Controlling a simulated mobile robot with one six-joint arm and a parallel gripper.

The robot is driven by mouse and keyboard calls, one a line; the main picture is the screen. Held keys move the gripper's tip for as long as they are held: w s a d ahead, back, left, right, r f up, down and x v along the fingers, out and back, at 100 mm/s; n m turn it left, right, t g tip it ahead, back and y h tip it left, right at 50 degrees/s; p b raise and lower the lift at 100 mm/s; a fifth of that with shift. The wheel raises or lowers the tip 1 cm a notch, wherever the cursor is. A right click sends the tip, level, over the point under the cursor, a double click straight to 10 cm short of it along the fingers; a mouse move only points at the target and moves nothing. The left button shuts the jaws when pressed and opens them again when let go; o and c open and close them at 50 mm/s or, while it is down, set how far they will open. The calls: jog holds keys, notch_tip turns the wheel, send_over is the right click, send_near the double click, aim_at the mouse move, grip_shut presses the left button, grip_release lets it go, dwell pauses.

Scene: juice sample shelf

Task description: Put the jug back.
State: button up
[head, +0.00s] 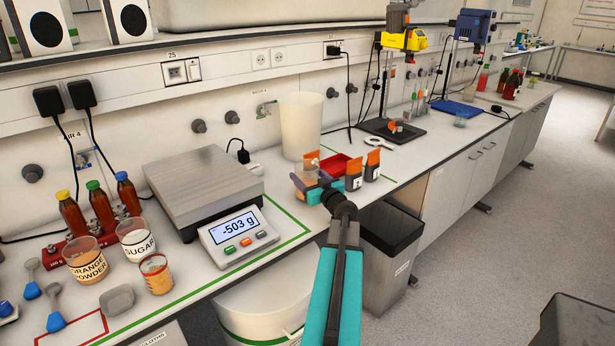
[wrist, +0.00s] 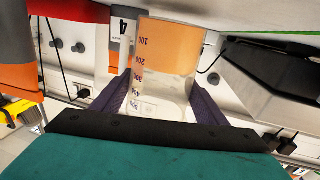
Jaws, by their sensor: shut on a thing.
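My gripper (head: 325,183) is shut on a clear graduated jug (head: 304,184), above or at the bench near its front edge, right of the scale. In the wrist view, which is upside down, the jug (wrist: 165,75) stands between the two dark fingers, with orange liquid in its lower part and clear wall above. Its scale marks show. I cannot tell whether its base touches the bench. The bench scale (head: 205,185) has an empty plate, and its display (head: 238,227) reads -503 g.
A tall white container (head: 300,125) stands behind. Orange powder (head: 86,262) and sugar (head: 136,241) cups are at left. A grey bin (head: 390,245) and a white tub (head: 262,312) are below the edge.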

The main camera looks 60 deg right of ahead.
jog(key=shift+s+a+f+b, duration=0.1)
jog(key=shift+a+f+b, duration=0.1)
jog(key=shift+f+b, duration=0.9)
dwell(0.3)
jog(key=shift+r+b, duration=0.3)
jog(key=shift+r, duration=0.1)
jog(key=o, duration=1.5)
jog(key=shift+c, duration=0.2)
jog(key=shift+r+p, duration=0.35)
jog(key=shift+p, duration=0.65)
jog(key=shift+d+r+p, duration=0.1)
jog(key=shift+r+p, duration=0.15)
jog(key=shift+p, duration=0.3)
jog(key=shift+s+a+f+b, duration=0.15)
jog(key=shift+s+a+b, duration=0.05)
jog(key=shift+s+b, duration=0.15)
jog(key=shift+r+b+v, duration=0.15)
jog(key=shift+b+v, duration=0.65)
jog(key=shift+v, duration=1.95)
jog(key=shift+r+b+v, duration=0.1)
jog(key=shift+b+v, duration=0.7)
jog(key=shift+v, duration=1.95)
jog(key=shift+d, duration=0.1)
jog(key=shift+s, duration=0.15)
